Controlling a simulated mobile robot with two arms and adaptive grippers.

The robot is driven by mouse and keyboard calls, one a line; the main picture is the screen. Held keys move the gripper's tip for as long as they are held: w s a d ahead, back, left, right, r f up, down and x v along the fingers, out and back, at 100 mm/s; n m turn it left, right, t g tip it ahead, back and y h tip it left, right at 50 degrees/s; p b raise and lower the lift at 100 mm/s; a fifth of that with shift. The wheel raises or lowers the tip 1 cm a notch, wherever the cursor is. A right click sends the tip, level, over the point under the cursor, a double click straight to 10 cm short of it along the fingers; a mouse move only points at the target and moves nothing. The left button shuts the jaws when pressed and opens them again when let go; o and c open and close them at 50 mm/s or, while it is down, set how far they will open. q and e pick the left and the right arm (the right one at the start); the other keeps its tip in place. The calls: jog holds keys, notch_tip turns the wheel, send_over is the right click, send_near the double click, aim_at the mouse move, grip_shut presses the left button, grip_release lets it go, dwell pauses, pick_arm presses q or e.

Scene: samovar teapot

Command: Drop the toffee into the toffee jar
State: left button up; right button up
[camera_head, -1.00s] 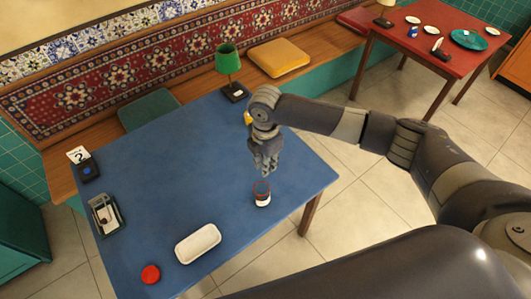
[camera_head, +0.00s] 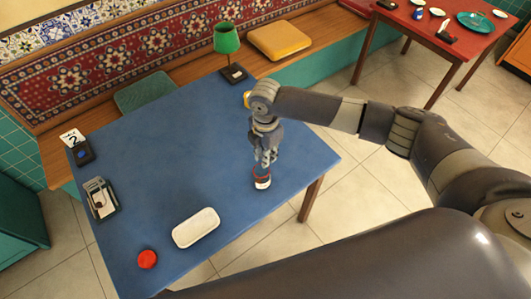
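A small jar (camera_head: 262,182) with a white label and a reddish-brown upper part stands upright on the blue table (camera_head: 130,160), near its right edge. I take it to be the toffee jar. My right gripper (camera_head: 267,162) points down directly over the jar, its fingertips close to the mouth. I cannot tell whether they touch it or how wide the fingers are apart. No toffee can be made out; anything between the fingers is too small to tell. A red round disc (camera_head: 147,259), perhaps a lid, lies at the table's front. My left gripper is not in view.
An empty-looking white tray (camera_head: 196,228) lies left of the jar. A dark holder (camera_head: 99,199) and a number stand (camera_head: 82,152) are at left. The table's middle is clear.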

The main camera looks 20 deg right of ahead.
jog(key=o, duration=0.8)
notch_tip(320, 180, up, 12)
dwell(0.4)
